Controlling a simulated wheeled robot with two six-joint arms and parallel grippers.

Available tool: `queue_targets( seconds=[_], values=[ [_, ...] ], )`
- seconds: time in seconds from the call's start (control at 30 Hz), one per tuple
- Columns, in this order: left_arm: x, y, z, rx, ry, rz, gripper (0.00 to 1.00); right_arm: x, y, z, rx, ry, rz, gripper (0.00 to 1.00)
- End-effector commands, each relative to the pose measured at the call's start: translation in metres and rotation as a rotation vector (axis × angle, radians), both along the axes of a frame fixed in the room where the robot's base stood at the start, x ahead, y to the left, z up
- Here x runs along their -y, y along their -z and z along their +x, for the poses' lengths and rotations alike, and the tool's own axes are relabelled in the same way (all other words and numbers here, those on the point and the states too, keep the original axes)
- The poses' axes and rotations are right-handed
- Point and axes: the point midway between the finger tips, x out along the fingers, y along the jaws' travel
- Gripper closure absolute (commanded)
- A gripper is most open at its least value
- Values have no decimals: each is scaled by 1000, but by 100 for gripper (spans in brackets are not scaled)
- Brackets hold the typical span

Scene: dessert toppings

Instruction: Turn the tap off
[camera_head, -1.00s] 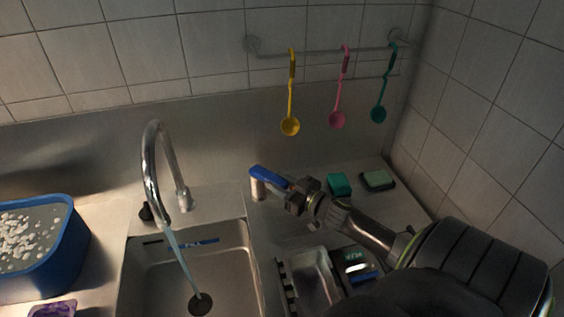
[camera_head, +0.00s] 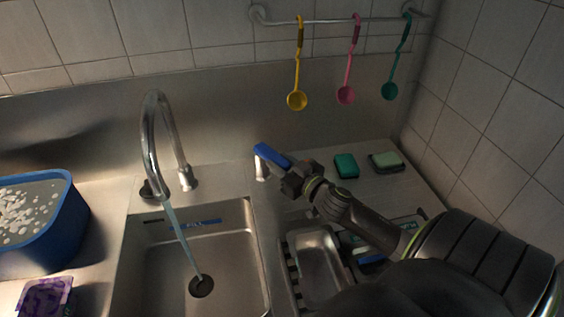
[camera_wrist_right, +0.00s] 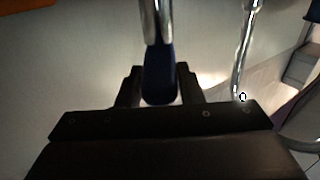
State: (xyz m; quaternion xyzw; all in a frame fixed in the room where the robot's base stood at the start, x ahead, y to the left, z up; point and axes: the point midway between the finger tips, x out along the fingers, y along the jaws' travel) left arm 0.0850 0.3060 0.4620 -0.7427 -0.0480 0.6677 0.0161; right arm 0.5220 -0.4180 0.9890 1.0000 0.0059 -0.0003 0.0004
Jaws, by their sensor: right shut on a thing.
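The tap's curved chrome spout (camera_head: 149,140) stands behind the sink, and a stream of water (camera_head: 183,241) runs from it into the basin. The tap's blue lever handle (camera_head: 269,154) sits on a short metal post (camera_head: 262,170) to the right of the spout. My right gripper (camera_head: 287,168) is shut on the handle's right end. In the right wrist view the dark blue handle (camera_wrist_right: 159,82) lies between the two fingers of my right gripper (camera_wrist_right: 158,74). My left gripper is not in view.
The sink basin (camera_head: 150,270) has a round drain. A blue tub (camera_head: 72,225) stands at the left, above a purple item (camera_head: 45,297). A green block (camera_head: 346,166) and a sponge (camera_head: 386,161) lie right of the gripper. Yellow, pink and green spoons hang from a rail (camera_head: 330,22).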

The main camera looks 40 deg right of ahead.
Motion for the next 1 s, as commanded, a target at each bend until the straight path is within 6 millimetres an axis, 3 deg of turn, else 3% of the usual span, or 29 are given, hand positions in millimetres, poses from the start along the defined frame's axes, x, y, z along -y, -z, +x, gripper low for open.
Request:
queue_targets(
  seconds=[0.07, 0.1, 0.23, 0.63, 1.0],
  values=[
    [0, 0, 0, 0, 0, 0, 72, -1, -1, 0, 2, -2, 4, 100],
    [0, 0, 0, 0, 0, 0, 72, -1, -1, 0, 2, -2, 4, 63],
    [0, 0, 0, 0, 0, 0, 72, -1, -1, 0, 2, -2, 3, 46],
    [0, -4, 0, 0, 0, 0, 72, 0, -9, 0, 2, -1, 1, 44],
    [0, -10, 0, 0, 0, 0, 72, -1, -74, 1, 4, -4, -3, 44]
  ],
)
